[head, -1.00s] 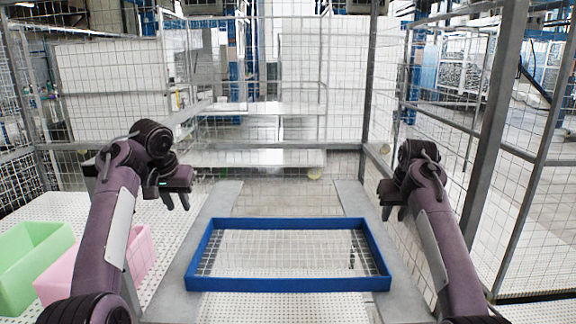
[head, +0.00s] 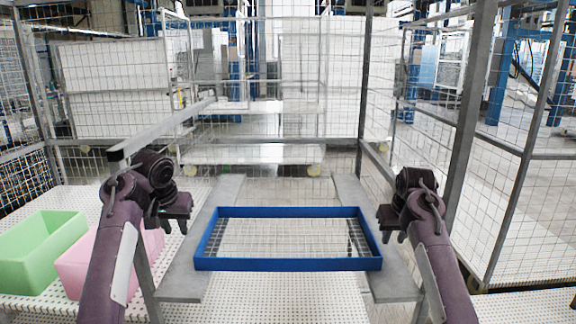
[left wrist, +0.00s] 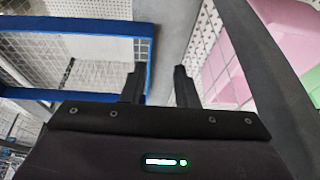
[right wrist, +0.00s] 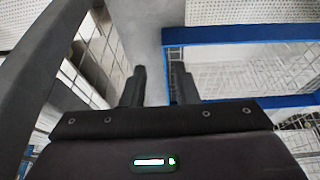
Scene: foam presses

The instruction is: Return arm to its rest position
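My left gripper (head: 173,226) hangs at the left of the blue frame, above the left grey support. In the left wrist view its two fingers (left wrist: 157,88) stand apart with nothing between them. My right gripper (head: 394,234) hangs at the right of the blue frame, above the right grey support. In the right wrist view its fingers (right wrist: 156,86) are also apart and empty. Both arms are bent, with the grippers pointing down. The blue rectangular frame (head: 288,264) lies across the two grey supports between the grippers, touching neither.
A green bin (head: 40,262) and a pink bin (head: 85,262) stand at the left on a white perforated surface (head: 270,300). Metal posts and wire mesh fencing (head: 455,150) enclose the sides and back. A grey bar (head: 160,128) runs close behind my left arm.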

